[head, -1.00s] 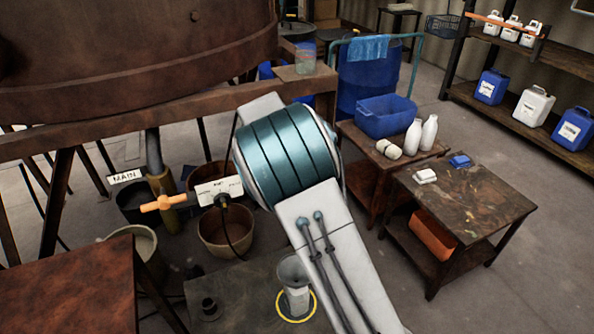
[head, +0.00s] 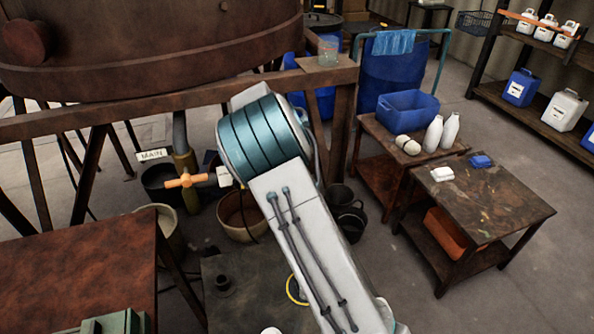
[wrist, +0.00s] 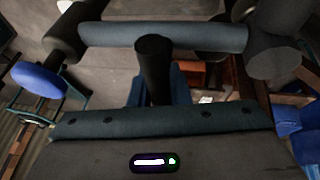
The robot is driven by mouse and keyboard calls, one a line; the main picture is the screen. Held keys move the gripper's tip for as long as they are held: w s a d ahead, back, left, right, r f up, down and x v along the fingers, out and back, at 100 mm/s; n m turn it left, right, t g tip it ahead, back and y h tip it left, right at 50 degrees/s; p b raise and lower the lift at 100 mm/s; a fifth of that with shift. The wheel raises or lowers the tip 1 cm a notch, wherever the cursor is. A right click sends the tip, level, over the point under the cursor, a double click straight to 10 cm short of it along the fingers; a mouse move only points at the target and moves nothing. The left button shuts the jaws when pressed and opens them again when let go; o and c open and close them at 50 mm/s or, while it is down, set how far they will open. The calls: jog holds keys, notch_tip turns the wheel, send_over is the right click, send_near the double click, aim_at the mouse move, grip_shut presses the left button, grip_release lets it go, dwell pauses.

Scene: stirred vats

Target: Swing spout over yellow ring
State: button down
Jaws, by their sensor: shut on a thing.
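The yellow ring (head: 290,289) lies on a dark low surface at the bottom of the head view. My arm covers its right part and whatever stands inside it. My gripper (wrist: 156,48) shows in the wrist view, shut on a dark upright rod (wrist: 155,72), which I take to be part of the spout. In the head view my arm hides the gripper, and I cannot make out the spout's outlet or where it points.
An orange handle (head: 186,181) sits by a MAIN sign (head: 152,155) under the rusty vat (head: 140,50). A rusty table (head: 75,265) stands at left.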

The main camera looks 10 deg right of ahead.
jog(key=shift+s+a+f, duration=0.1)
jog(key=c, duration=1.4)
grip_release()
jog(key=shift+o, duration=0.2)
jog(key=shift+a+r, duration=0.15)
jog(key=shift+r, duration=0.2)
jog(key=v, duration=1.3)
